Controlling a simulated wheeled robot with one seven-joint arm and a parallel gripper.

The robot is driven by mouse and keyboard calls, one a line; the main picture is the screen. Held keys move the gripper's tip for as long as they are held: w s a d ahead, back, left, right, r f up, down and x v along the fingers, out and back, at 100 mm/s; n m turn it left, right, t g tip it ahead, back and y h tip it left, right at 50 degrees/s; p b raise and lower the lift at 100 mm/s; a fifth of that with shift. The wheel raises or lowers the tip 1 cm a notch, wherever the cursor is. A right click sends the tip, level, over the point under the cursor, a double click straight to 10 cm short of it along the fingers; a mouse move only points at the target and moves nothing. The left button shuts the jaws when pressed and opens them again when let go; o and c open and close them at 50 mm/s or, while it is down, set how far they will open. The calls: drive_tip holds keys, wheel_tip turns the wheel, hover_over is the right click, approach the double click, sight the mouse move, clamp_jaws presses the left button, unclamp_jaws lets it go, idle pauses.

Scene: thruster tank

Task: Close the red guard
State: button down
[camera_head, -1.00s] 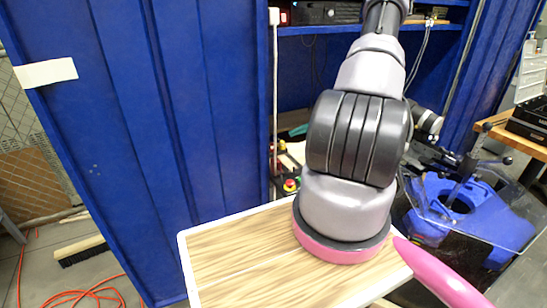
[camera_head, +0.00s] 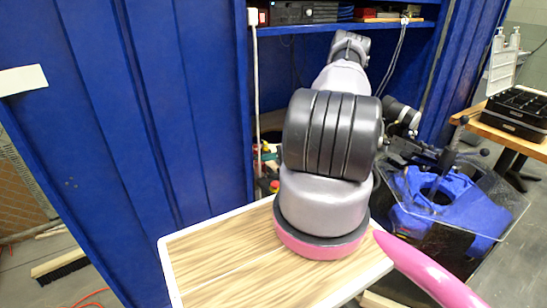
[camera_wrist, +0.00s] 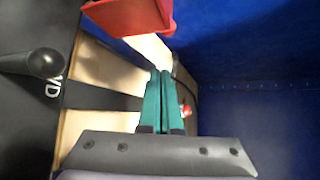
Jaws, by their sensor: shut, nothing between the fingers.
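A red part, which looks like the red guard (camera_wrist: 128,14), shows at the top of the wrist view, cut off by the frame edge. I cannot tell how far open it stands. My gripper (camera_wrist: 160,76) has two teal fingers pressed together with nothing between them. Their tips lie just below the red part in the picture; I cannot tell whether they touch it. In the head view my arm hides the gripper, and I cannot make out the guard there.
A black panel with a dark knob (camera_wrist: 42,63) lies left in the wrist view. A small red button (camera_wrist: 186,110) is right of my fingers. The blue cabinet (camera_head: 180,100) stands around the shelf bay. A blue machine with a clear cover (camera_head: 455,205) stands at the right.

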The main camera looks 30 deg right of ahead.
drive_tip(key=shift+s+a+r, duration=0.4)
drive_tip(key=shift+s+r, duration=0.1)
drive_tip(key=shift+s, duration=0.3)
drive_tip(key=shift+s+a+r, duration=0.4)
drive_tip(key=shift+s+r, duration=0.1)
drive_tip(key=shift+s, duration=0.3)
drive_tip(key=shift+s+r+n+t, duration=0.3)
drive_tip(key=shift+r+n+t, duration=0.1)
drive_tip(key=shift+t, duration=0.1)
